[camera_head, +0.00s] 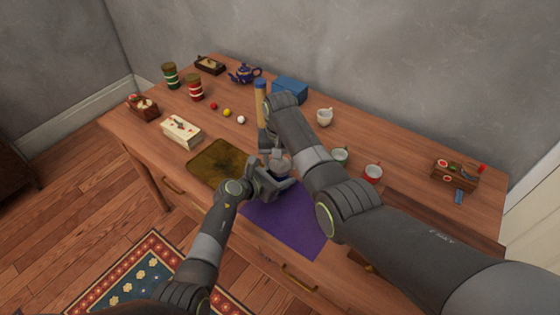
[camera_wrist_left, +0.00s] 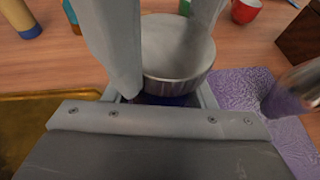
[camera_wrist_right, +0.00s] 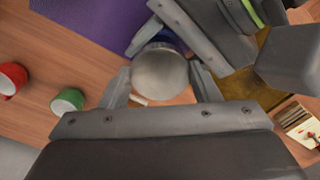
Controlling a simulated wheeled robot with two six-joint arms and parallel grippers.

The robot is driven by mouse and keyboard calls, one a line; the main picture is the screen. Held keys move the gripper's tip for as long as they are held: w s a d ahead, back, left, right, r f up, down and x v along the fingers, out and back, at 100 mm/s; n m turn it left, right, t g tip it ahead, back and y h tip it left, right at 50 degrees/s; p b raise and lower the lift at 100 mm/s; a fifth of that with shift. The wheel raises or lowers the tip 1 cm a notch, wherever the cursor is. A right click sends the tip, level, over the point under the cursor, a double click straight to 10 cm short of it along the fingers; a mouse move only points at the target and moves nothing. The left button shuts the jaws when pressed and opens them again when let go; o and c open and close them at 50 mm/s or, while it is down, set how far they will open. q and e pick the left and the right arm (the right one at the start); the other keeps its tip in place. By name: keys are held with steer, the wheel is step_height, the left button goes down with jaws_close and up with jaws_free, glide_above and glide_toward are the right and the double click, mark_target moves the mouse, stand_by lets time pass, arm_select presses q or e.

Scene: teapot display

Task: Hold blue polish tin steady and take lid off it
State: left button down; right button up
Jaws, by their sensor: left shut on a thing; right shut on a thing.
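The blue polish tin (camera_head: 283,178) stands near the edge between the brown tray and the purple cloth, mostly hidden by my grippers. Its silver lid (camera_wrist_left: 178,62) has a ribbed rim, with a strip of blue body (camera_wrist_left: 165,99) just below. I cannot tell whether the lid is still seated. My left gripper (camera_head: 268,181) is shut on the tin's body from the front. My right gripper (camera_head: 278,155) is above it, shut on the lid; the right wrist view shows the lid's round top (camera_wrist_right: 160,73) between the fingers.
The purple cloth (camera_head: 290,220) lies right of the brown tray (camera_head: 215,162). A blue-capped tan cylinder (camera_head: 261,105), blue box (camera_head: 290,90) and white cup (camera_head: 325,117) stand behind. Green (camera_head: 340,155) and red (camera_head: 373,173) mugs are close by my right arm. A card box (camera_head: 181,132) is left.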

mark_target(280, 165)
arm_select(q)
steer(key=shift+a, duration=0.1)
arm_select(e)
steer(key=shift+r, duration=0.2)
steer(key=shift+r, duration=0.9)
steer(key=shift+r, duration=2)
arm_select(q)
steer(key=c, duration=0.5)
jaws_free()
